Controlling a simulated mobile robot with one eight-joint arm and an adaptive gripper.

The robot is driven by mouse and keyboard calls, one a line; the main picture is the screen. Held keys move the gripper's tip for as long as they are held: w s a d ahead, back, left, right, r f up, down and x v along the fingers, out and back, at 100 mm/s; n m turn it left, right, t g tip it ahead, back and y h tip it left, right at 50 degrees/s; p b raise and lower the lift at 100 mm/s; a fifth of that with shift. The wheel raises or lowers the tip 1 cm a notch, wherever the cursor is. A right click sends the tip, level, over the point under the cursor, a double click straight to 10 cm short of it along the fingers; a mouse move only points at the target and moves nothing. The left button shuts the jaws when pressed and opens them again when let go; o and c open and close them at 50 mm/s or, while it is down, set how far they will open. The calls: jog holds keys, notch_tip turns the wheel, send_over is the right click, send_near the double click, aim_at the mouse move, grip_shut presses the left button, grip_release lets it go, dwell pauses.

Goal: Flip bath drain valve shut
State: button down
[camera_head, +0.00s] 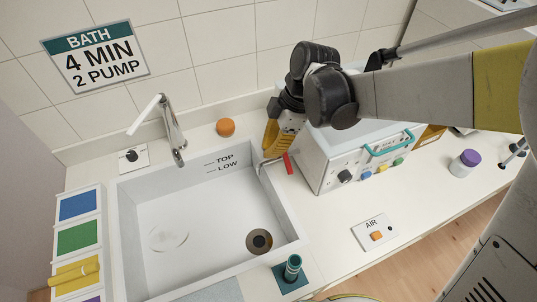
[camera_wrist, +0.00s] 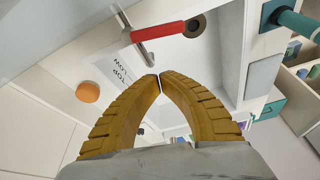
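The drain valve lever has a red grip (camera_head: 287,163) and a grey metal bar, and it sits at the right rim of the white basin (camera_head: 292,220). In the wrist view the red grip (camera_wrist: 160,32) lies above my fingertips, with the bar bent beside it. My gripper (camera_head: 268,153) has yellow fingers and hangs by the basin's back right corner, close to the lever. In the wrist view its fingertips (camera_wrist: 159,75) meet with nothing between them. They appear apart from the red grip. The round drain (camera_head: 259,241) is in the basin floor.
A white control box (camera_head: 335,165) with a teal handle stands right of the lever. A faucet (camera_head: 170,130) and an orange knob (camera_head: 225,127) are behind the basin. A teal cylinder (camera_head: 292,268) stands at the front right corner. An AIR switch plate (camera_head: 374,232) lies on the counter.

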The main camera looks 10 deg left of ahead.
jog(key=p+v, duration=0.1)
jog(key=v, duration=0.4)
jog(key=shift+w, duration=0.1)
jog(key=shift+d, duration=0.15)
